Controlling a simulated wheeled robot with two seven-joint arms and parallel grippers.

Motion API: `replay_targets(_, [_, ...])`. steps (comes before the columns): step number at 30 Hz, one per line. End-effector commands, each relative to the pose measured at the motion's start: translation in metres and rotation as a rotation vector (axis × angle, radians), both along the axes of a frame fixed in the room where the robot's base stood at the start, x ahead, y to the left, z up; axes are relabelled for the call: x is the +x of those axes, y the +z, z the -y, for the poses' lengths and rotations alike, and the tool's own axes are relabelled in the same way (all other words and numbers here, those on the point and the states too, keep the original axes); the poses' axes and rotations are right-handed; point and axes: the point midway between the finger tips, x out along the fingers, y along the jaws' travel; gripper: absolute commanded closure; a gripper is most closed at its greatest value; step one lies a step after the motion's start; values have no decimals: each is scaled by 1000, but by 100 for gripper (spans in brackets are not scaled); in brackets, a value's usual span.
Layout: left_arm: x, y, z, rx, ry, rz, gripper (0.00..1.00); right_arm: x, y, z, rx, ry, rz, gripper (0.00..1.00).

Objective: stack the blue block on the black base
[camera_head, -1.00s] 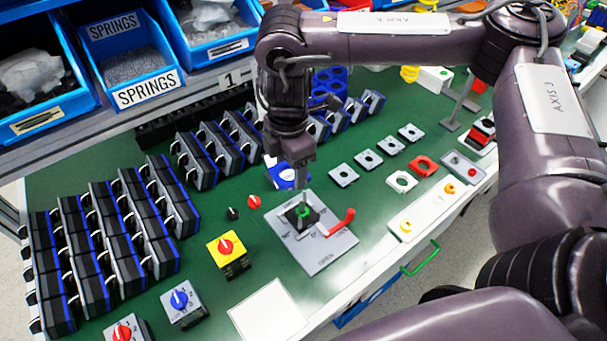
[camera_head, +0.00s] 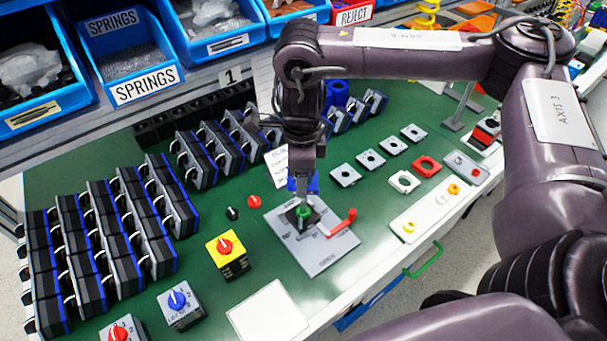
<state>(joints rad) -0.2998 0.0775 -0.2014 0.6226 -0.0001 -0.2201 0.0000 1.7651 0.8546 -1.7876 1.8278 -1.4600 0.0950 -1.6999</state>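A black base (camera_head: 292,217) with a green centre (camera_head: 303,211) sits on the grey fixture plate (camera_head: 322,262). A red lever (camera_head: 343,222) stands at its right. My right gripper (camera_head: 303,203) points down over the base, its tips close to the green centre. A blue block (camera_head: 313,184) shows on both sides of the gripper, behind or at its fingers; I cannot tell whether it is held. The finger gap is too small and covered to read. My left gripper is not in view.
A yellow box with a red knob (camera_head: 226,251) and a grey box with a blue knob (camera_head: 180,304) stand left of the plate. Rows of black-and-grey modules (camera_head: 85,250) fill the left. A white plate (camera_head: 268,312) lies at the front edge. Blue bins (camera_head: 132,65) line the back.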

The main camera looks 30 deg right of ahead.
Motion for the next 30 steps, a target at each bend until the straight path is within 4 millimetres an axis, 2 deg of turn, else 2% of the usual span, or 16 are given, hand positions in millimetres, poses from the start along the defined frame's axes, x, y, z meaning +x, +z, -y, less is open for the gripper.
replay_targets(3, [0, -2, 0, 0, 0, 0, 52, -1, -4, 2, -4, 254, 2, 65])
replay_targets(6, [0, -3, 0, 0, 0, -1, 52, -1, -6, 3, -7, 423, 2, 65])
replay_targets(10, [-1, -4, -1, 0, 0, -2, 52, -1, -7, 4, -9, 559, 3, 65])
replay_targets(15, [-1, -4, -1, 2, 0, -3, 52, -1, -8, 5, -10, 616, 4, 65])
replay_targets(30, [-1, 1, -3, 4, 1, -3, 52, -2, -9, 2, -9, 615, 3, 65])
